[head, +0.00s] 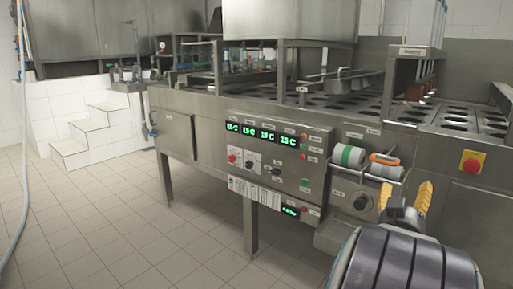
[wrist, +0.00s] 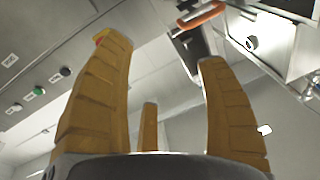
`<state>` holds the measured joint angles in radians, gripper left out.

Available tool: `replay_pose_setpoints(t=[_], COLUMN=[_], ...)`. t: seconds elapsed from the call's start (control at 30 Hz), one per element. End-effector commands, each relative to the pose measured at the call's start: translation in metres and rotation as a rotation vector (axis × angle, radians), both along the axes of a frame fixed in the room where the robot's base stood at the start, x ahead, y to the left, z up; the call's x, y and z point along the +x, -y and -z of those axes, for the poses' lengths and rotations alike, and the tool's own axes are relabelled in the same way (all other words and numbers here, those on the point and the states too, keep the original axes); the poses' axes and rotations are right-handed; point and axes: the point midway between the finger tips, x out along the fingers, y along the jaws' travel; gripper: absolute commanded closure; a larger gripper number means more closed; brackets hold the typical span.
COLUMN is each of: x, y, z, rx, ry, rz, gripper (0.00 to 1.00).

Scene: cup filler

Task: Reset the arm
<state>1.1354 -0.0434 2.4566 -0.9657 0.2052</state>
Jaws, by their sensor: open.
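My gripper (head: 405,203) shows at the lower right of the head view, at the end of my dark banded arm. Its yellow fingers are spread apart with nothing between them. In the wrist view my gripper (wrist: 165,85) also stands open and empty, its ridged yellow fingers pointing up the picture. In the head view it is in front of the steel cup filler machine (head: 208,108), just below an orange handle (head: 384,158). I cannot tell how much space lies between the fingers and the machine.
A control panel (head: 275,160) with green displays is left of my gripper. A red emergency button (head: 471,162) is to its right. White rolls (head: 347,155) sit beside the orange handle. White steps (head: 90,128) stand at the far left. The tiled floor (head: 110,220) at the left is mostly clear.

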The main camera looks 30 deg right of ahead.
Motion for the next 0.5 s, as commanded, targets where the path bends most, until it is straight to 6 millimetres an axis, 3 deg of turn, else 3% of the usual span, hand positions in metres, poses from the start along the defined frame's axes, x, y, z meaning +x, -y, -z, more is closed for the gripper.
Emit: replay_pose_setpoints(t=[0.03, 0.17, 0.3, 0.5], x=[0.014, 0.051, 0.085, 0.114], y=[-0.010, -0.041, -0.085, -0.158], z=[-0.018, -0.035, -0.049, -0.070], rx=[0.028, 0.128, 0.235, 0.367], ry=[-0.019, -0.100, -0.207, -0.383], rz=[-0.037, -0.143, -0.266, -0.441], gripper=[0.33, 0.33, 0.33, 0.33])
